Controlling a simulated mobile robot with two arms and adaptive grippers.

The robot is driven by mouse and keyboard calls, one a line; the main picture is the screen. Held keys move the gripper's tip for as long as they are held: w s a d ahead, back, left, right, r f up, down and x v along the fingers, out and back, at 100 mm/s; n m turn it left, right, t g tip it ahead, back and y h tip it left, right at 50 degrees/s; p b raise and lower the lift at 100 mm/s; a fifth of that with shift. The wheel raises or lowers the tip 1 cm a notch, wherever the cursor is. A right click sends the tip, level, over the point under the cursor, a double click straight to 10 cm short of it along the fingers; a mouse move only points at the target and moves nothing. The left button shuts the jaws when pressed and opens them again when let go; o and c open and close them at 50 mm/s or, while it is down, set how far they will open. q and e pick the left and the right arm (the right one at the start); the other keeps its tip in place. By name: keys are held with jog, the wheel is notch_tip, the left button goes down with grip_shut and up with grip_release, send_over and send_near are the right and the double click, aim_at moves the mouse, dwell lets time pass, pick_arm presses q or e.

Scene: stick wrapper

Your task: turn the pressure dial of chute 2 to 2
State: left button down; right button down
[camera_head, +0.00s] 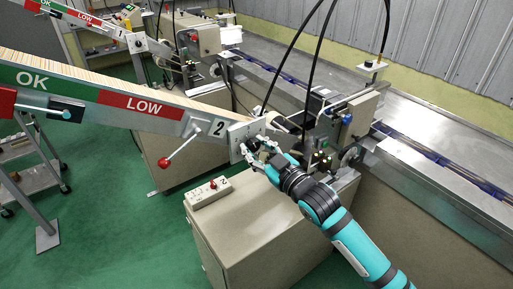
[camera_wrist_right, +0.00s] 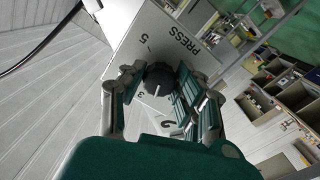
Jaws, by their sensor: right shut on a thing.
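The chute 2 arm (camera_head: 170,115) slopes down from the left in the head view, marked with a "2" and with OK and LOW bands. At its lower end is a pale dial plate (camera_head: 240,131). In the right wrist view, the plate (camera_wrist_right: 150,22) carries the letters PRESS and several numbers. The black pressure dial (camera_wrist_right: 159,79) sits on it with a white pointer line toward the bottom of that picture; its exact setting is hard to read. My right gripper (camera_head: 257,147) is shut on the dial, one finger on each side. My left gripper is out of view.
A red-knobbed lever (camera_head: 178,150) sticks out under the chute. Machinery with black cables is close behind the dial plate. Chute 1 (camera_head: 110,32) is farther back.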

jog(key=n, duration=0.4)
jog(key=shift+r, duration=0.1)
jog(key=shift+n+p, duration=0.5)
jog(key=shift+n, duration=1.2)
jog(key=c, duration=0.9)
grip_release()
jog(key=shift+c, duration=0.2)
jog(key=shift+d, duration=0.1)
jog(key=v, duration=1.1)
jog(key=shift+s+d, duration=0.2)
jog(key=shift+s, duration=0.15)
